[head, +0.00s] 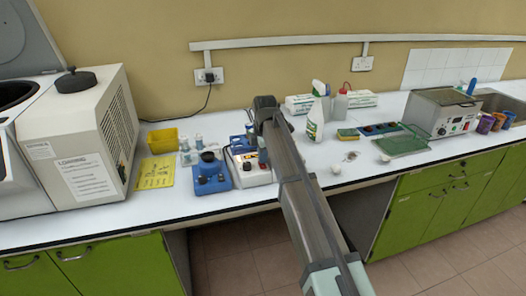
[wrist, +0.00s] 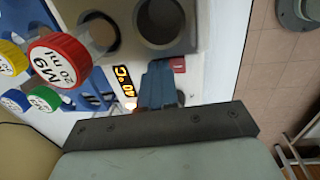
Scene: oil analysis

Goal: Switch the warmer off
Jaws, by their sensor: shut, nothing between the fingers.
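The warmer (head: 252,172) is a pale box on the bench, partly covered by my arm in the head view. In the wrist view its grey block (wrist: 185,45) with round wells shows at the top. Beside it are a lit orange display (wrist: 124,80) and a small red switch (wrist: 179,65). My gripper (wrist: 160,66) is shut and empty, with its blue-grey fingertips over the panel, right beside the red switch. I cannot tell whether they touch it. The switch's position is not clear, as the fingers partly cover that area.
Vials with red (wrist: 58,60), green, yellow and blue caps stand close on the left in the wrist view. A blue device (head: 210,175) stands left of the warmer. Spray bottles (head: 316,120) stand to the right. The bench's front edge is close.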

